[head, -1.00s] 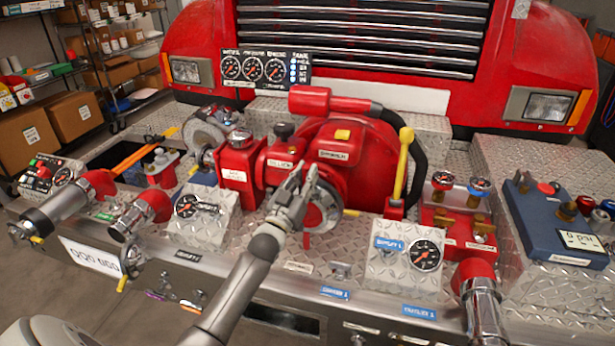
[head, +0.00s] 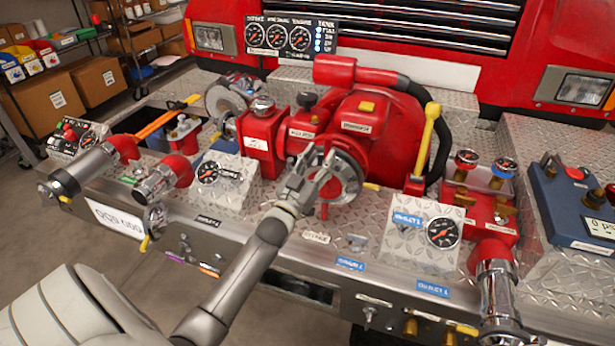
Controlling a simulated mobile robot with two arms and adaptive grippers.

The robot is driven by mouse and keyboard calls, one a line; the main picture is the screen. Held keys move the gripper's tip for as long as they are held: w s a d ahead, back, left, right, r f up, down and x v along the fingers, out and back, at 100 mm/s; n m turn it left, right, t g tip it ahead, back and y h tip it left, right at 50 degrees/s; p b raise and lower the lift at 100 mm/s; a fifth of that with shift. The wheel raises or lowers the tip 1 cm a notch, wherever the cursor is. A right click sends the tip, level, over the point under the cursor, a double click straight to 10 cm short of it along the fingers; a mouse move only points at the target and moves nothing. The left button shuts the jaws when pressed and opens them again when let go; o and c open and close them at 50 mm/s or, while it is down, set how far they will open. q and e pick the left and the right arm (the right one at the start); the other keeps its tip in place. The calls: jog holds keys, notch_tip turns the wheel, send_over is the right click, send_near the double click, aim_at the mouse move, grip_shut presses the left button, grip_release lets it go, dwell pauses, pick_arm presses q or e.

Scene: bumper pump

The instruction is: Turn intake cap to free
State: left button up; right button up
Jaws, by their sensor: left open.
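The intake cap (head: 347,178) is a round silver cap on the front of the red pump (head: 386,138), at the middle of the bumper. A red handle piece and a small yellow tip show at its edge. My left gripper (head: 318,172) is open, its fingers at the cap's left side and partly covering it. I cannot tell whether the fingers touch the cap. The grey left arm reaches up from the bottom of the picture. My right gripper is not in view.
A yellow lever (head: 424,138) stands upright right of the pump. Gauge boxes sit on both sides, one at the left (head: 226,191) and one at the right (head: 414,247). Chrome-ended red pipes (head: 165,178) stick out at the left, and another (head: 494,290) at the right.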

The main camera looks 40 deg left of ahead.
pick_arm(q)
jog(key=v, duration=0.7)
jog(key=shift+s, duration=0.35)
